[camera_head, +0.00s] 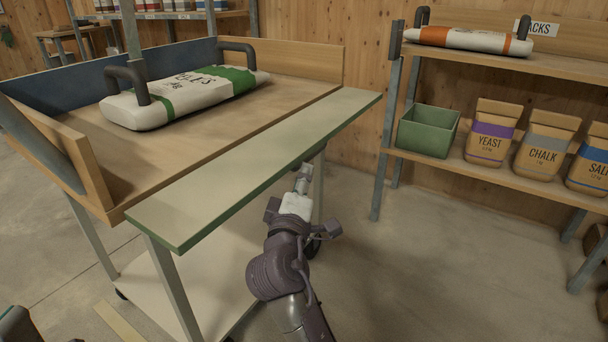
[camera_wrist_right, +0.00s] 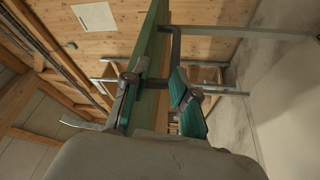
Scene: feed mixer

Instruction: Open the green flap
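The green flap (camera_head: 262,160) is a long board with a pale green top and darker green edge. It lies about level along the near side of the wooden cart top (camera_head: 262,118). My right gripper (camera_head: 304,175) is at the flap's near long edge, partly hidden under it in the head view. In the right wrist view the gripper's two teal-padded fingers (camera_wrist_right: 158,98) stand apart, with the flap (camera_wrist_right: 152,45) running between them. I cannot tell whether either finger touches it.
A white and green sack (camera_head: 190,92) with dark handles lies on the cart top. A shelf (camera_head: 480,175) on the right holds a green bin (camera_head: 427,131) and several paper bags, with an orange and white sack (camera_head: 468,40) above. The floor between cart and shelf is clear.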

